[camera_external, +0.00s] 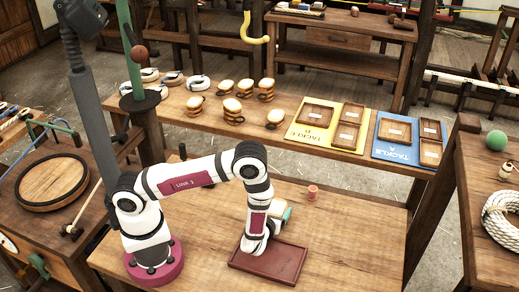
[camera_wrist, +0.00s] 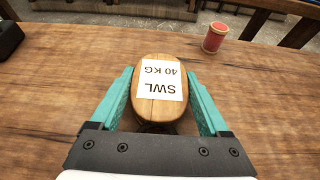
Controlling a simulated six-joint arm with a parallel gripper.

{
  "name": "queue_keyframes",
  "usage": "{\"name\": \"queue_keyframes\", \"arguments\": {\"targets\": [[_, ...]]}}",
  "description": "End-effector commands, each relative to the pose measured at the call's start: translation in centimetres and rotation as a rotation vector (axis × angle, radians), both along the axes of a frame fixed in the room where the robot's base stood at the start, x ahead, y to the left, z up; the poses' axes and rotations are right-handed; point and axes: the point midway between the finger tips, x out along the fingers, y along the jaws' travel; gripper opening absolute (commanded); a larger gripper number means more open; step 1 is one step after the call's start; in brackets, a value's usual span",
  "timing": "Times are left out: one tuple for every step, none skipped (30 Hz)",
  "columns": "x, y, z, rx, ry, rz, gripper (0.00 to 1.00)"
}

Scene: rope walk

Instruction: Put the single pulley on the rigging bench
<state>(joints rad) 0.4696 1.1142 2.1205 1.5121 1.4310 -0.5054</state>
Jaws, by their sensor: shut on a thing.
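A rounded wooden block (camera_wrist: 158,110) with a white label reading "SWL 40 KG" is between the teal fingers of my gripper (camera_wrist: 160,78) in the wrist view. The fingers press on its two sides. Its number of sheaves cannot be seen, so I cannot tell if it is the single pulley. In the external view my gripper (camera_external: 283,213) is low over the wooden bench (camera_external: 345,230) that carries my arm, beside a dark red tray (camera_external: 285,265). The block is mostly hidden there. I cannot tell whether it touches the bench top.
A small red spool (camera_external: 312,192) stands on my bench; it also shows in the wrist view (camera_wrist: 215,38). The bench behind holds several wooden blocks (camera_external: 233,110), a yellow board (camera_external: 297,133) and a blue board (camera_external: 379,151) with wooden trays. A post (camera_external: 130,60) rises at left.

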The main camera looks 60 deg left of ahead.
Motion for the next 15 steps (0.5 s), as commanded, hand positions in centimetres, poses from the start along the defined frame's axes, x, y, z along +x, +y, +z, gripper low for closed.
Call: {"name": "queue_keyframes", "arguments": {"targets": [[0.02, -0.01, -0.14, 0.0, 0.0, 0.0, 0.04], [0.01, -0.01, -0.13, 0.0, 0.0, 0.0, 0.85], [0.01, -0.01, -0.11, 0.0, 0.0, 0.0, 0.92], [0.01, -0.01, -0.11, 0.0, 0.0, 0.0, 0.97], [0.01, -0.01, -0.11, 0.0, 0.0, 0.0, 1.0], [0.0, -0.01, -0.09, 0.0, 0.0, 0.0, 1.0], [0.0, -0.01, -0.09, 0.0, 0.0, 0.0, 1.0], [0.0, -0.01, -0.09, 0.0, 0.0, 0.0, 1.0], [0.0, -0.01, -0.09, 0.0, 0.0, 0.0, 1.0], [0.01, -0.01, -0.09, 0.0, 0.0, 0.0, 1.0], [0.01, -0.01, -0.05, 0.0, 0.0, 0.0, 1.0], [0.0, -0.01, 0.08, 0.0, 0.0, 0.0, 1.0], [0.01, -0.01, 0.28, 0.0, 0.0, 0.0, 1.0], [-0.2, -0.28, 0.35, 0.001, 0.001, -0.003, 1.0], [-0.52, -0.7, 0.55, 0.0, 0.0, -0.004, 1.0]]}}
